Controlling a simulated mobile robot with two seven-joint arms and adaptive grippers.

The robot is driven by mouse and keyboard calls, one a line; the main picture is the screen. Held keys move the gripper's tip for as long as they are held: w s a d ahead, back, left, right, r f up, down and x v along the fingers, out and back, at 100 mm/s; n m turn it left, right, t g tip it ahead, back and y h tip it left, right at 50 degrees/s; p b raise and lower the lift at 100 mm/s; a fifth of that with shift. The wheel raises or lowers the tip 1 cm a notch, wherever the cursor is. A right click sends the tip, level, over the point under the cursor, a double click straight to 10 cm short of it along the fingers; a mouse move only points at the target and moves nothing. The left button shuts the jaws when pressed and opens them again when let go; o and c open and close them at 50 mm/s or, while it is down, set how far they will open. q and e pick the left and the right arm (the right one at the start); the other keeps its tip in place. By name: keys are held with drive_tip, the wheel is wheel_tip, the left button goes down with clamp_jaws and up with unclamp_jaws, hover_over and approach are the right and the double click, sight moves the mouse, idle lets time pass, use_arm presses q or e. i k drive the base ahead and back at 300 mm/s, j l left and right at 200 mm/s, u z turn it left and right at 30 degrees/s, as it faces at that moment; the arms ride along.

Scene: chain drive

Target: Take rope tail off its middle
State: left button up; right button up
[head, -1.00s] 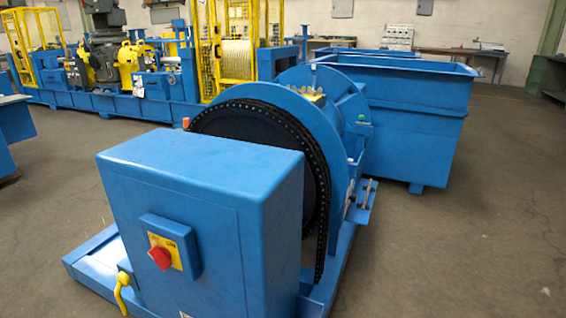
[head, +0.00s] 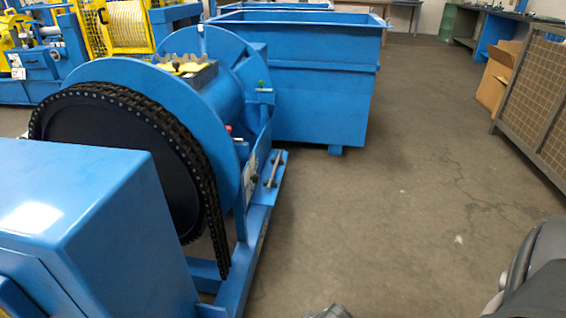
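A blue drum (head: 222,98) with large round flanges stands on a blue base frame at left centre. A black chain (head: 187,146) runs over the big dark wheel (head: 113,150) on its near side, and one chain end hangs down toward the frame. A yellow and grey bracket (head: 186,66) sits on top of the drum. A rod-like part (head: 273,170) stands on the frame's right side. I cannot make out a rope tail. Dark grey parts of my own arm show at the lower right, but no gripper fingers can be seen.
A blue cabinet (head: 100,215) fills the lower left in front of the wheel. A large open blue bin (head: 318,100) stands behind the drum. A wire-mesh panel (head: 541,88) and cardboard box (head: 497,75) stand at right. The floor (head: 400,200) between is clear.

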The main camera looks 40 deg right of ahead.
sight(268, 187)
drive_tip(key=i+l, duration=0.1)
drive_tip(key=l, duration=0.35)
drive_tip(key=i+l, duration=0.15)
drive_tip(key=l, duration=0.3)
drive_tip(key=i+l, duration=0.1)
drive_tip(key=l, duration=0.4)
drive_tip(key=i+l, duration=0.15)
drive_tip(key=l, duration=0.3)
drive_tip(key=i+l, duration=0.1)
drive_tip(key=l, duration=0.35)
